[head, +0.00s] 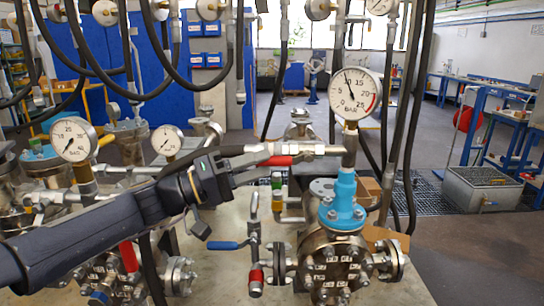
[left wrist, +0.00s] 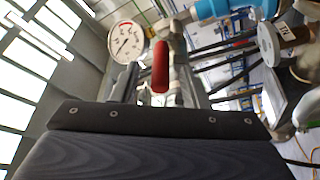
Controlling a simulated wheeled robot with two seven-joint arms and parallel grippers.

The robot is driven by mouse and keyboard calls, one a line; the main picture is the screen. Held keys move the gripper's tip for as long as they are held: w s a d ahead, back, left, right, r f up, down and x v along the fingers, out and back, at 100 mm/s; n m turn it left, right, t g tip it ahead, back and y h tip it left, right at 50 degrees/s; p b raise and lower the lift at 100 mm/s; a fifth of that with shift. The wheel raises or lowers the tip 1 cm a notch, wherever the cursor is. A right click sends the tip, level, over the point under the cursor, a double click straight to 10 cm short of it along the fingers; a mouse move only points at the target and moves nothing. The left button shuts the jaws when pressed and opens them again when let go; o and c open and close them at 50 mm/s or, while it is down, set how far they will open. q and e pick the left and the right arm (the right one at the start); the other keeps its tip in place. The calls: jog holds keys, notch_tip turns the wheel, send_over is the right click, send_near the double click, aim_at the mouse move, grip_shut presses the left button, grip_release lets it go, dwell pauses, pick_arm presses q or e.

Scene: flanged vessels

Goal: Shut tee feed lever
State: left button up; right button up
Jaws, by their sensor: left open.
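A red lever (head: 279,160) lies just below a short silver horizontal pipe (head: 310,150) that joins the stem under the large gauge. In the head view it runs roughly along this pipe. My left gripper (head: 258,166) is open, at the lever's left end, with its fingers pointing right. In the left wrist view the red lever (left wrist: 160,66) points towards the camera, in front of the gripper body and roughly midway across it. I cannot tell whether the fingers touch it. Which lever is the tee feed one is not labelled. My right gripper is not in view.
The large gauge (head: 355,93) stands above a blue fitting (head: 342,203) on a flanged vessel (head: 333,268). A blue-handled valve (head: 228,245) sits lower, left of the vessel. Black hoses (head: 402,120) hang close on the right. Smaller gauges (head: 72,139) stand on the left.

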aim_at(272, 162)
pick_arm(q)
jog(key=shift+p+x, duration=0.3)
jog(key=shift+x, duration=1.4)
grip_shut()
